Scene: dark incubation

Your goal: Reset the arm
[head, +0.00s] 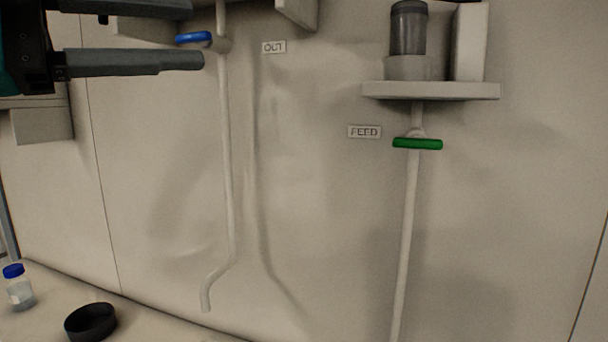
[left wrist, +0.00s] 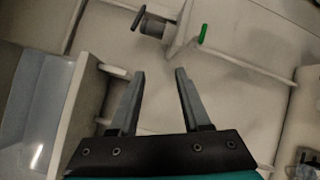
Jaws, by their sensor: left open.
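My left gripper (head: 199,34) is at the upper left of the head view, with its two grey fingers spread apart. In the left wrist view its jaws (left wrist: 159,73) are open, with nothing held between them. In the head view a blue valve handle (head: 192,39) shows between the fingertips; whether they touch it I cannot tell. My right gripper is in neither view.
The blue handle sits on a pale pipe (head: 226,140) near the OUT label (head: 273,47). A green handle (head: 417,143) is by the FEED label (head: 364,132), below a shelf (head: 430,91). A blue-capped bottle (head: 20,291) and black dish (head: 91,322) stand lower left.

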